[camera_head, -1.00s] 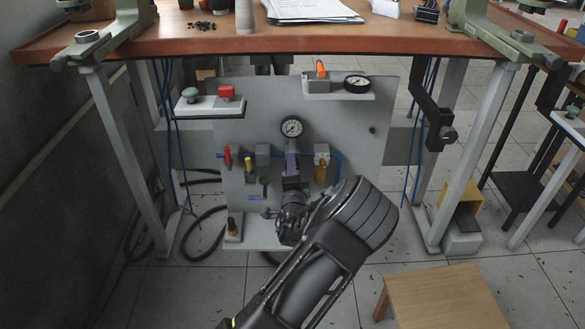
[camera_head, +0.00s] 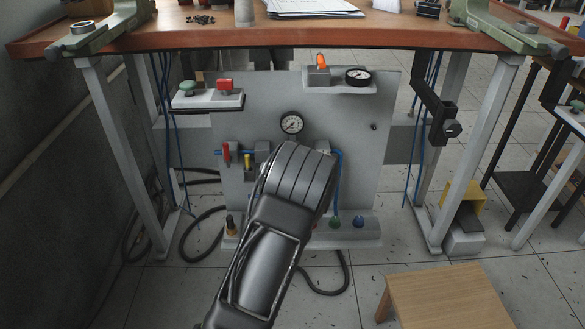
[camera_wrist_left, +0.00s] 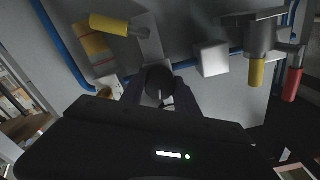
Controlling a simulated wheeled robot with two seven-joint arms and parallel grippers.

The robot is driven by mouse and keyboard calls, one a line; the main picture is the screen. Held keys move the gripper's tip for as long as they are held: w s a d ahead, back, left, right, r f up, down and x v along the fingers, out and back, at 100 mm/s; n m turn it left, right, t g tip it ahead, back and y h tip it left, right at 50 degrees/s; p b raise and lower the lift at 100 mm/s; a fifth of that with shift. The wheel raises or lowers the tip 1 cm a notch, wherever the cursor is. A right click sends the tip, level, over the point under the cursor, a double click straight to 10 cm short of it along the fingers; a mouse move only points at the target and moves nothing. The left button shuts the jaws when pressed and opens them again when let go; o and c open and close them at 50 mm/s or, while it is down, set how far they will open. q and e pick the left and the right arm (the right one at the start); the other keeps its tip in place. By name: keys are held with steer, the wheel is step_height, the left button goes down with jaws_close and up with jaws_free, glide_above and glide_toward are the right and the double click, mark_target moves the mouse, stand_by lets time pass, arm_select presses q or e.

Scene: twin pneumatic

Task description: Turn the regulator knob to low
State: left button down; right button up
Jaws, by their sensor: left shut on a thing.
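The regulator knob (camera_wrist_left: 160,79) is a dark round cap in the left wrist view, between the two dark fingers of my left gripper (camera_wrist_left: 160,90). The gripper is shut on it. The knob's marks and turn position cannot be read. In the head view my left wrist and forearm hide the gripper and the knob. The round white pressure gauge (camera_head: 291,123) shows just above my wrist on the grey panel (camera_head: 265,93); its needle is too small to read. My right gripper is in neither current view.
A red-handled valve (camera_head: 226,152) and a yellow-handled part (camera_head: 247,161) sit left of my wrist; blue tubing (camera_head: 338,178) runs right. The wooden bench (camera_head: 390,38) overhangs the panel. A wooden stool (camera_head: 445,300) stands at lower right, a yellow-hooded pedal (camera_head: 463,196) behind it.

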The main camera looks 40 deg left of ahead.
arm_select(q)
steer(key=shift+n+b, duration=0.6)
steer(key=shift+n, duration=0.8)
steer(key=c, duration=0.9)
jaws_free()
steer(key=p+v, duration=0.2)
steer(key=v, duration=0.5)
steer(key=shift+s+d, duration=0.25)
steer(key=shift+s, duration=0.05)
